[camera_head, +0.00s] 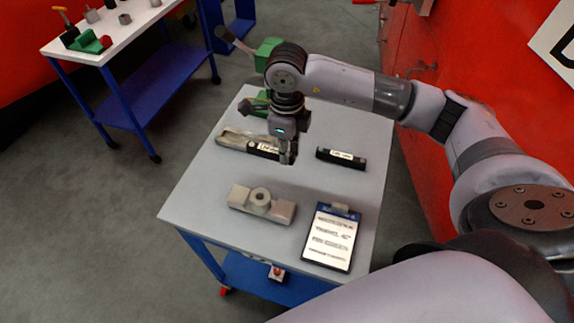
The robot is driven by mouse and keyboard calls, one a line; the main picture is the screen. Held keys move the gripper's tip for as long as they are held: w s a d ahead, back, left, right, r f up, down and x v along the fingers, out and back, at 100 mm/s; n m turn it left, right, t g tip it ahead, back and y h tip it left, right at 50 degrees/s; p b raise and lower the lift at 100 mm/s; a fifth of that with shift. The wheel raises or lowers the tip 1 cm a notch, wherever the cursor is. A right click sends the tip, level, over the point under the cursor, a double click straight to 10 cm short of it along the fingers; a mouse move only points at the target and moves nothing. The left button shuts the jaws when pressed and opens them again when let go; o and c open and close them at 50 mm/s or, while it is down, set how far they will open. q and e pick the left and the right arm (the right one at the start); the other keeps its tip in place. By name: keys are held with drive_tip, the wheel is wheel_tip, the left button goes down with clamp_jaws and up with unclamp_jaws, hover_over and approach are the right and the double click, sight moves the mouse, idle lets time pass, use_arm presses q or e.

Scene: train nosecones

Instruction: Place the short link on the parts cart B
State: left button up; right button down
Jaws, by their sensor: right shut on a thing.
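My right gripper (286,150) points down above the left-middle part of a grey-topped cart (190,192). Its jaws are shut on a small part, taken to be the short link. The fingers and wrist hide most of that part, so its shape and its gap to the cart top cannot be told. A labelled black holder (262,149) is just left of the fingertips, with a long pale grey part (232,139) beside it. Another labelled black holder (341,158) lies to the right. No readable mark shows whether this is cart B. My left gripper is out of view.
A grey block with a round boss (262,205) and a blue clipboard (329,238) lie at the cart's front. Green-bodied tools (267,52) show behind my wrist. A white-topped cart (128,27) stands back left. A red wall (484,70) is close on the right.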

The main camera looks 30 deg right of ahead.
sight(286, 180)
wheel_tip(286, 180, down, 4)
drive_tip(key=shift+r, duration=0.25)
wheel_tip(286, 180, down, 3)
drive_tip(key=shift+f+p, duration=0.2)
drive_tip(key=shift+p, duration=0.45)
drive_tip(key=shift+f, duration=0.75)
drive_tip(key=c, duration=1.7)
unclamp_jaws()
drive_tip(key=shift+r, duration=0.1)
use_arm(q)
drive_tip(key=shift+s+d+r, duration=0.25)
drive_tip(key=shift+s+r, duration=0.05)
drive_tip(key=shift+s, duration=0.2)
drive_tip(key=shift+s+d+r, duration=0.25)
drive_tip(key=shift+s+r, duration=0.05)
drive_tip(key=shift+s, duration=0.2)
use_arm(e)
drive_tip(key=shift+o, duration=1.1)
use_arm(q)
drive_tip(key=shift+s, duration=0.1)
